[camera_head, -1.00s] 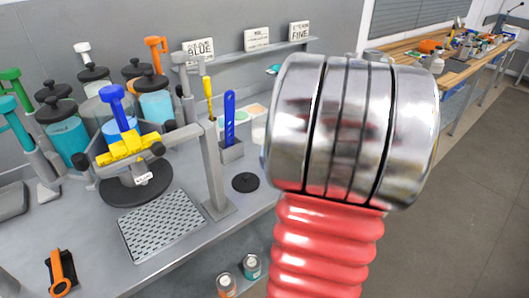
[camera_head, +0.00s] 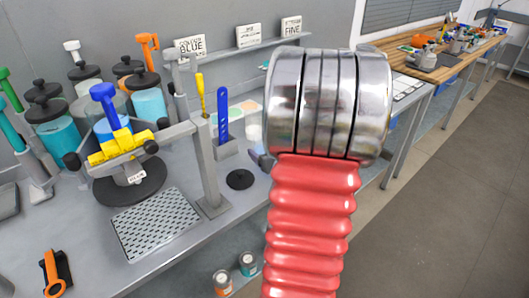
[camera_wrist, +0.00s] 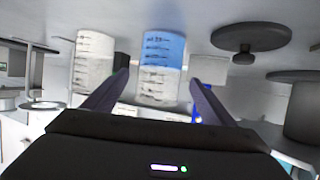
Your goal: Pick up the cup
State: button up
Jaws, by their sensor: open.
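In the wrist view, which appears upside down, a clear cup with dark graduation marks and blue contents (camera_wrist: 162,55) stands on the grey bench. My gripper (camera_wrist: 158,78) is open, its two dark fingers on either side of this cup with gaps showing. I cannot tell how deep the cup sits between them. A second graduated cup (camera_wrist: 93,62), clear to whitish, stands to the left outside the fingers. In the head view my arm hides most of the gripper and the blue cup; a pale cup (camera_head: 254,132) shows partly beside the arm.
A stand with a yellow clamp (camera_head: 122,146) and a perforated plate (camera_head: 155,223) stands left of my arm. A blue tool in a grey holder (camera_head: 224,148) and a black disc (camera_head: 240,179) are nearby. Several lidded jars (camera_head: 60,125) crowd the back left.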

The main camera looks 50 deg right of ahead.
jog(key=shift+x, duration=1.5)
jog(key=shift+x, duration=2.6)
jog(key=c, duration=1.3)
jog(key=shift+r, duration=0.25)
jog(key=shift+r, duration=4.8)
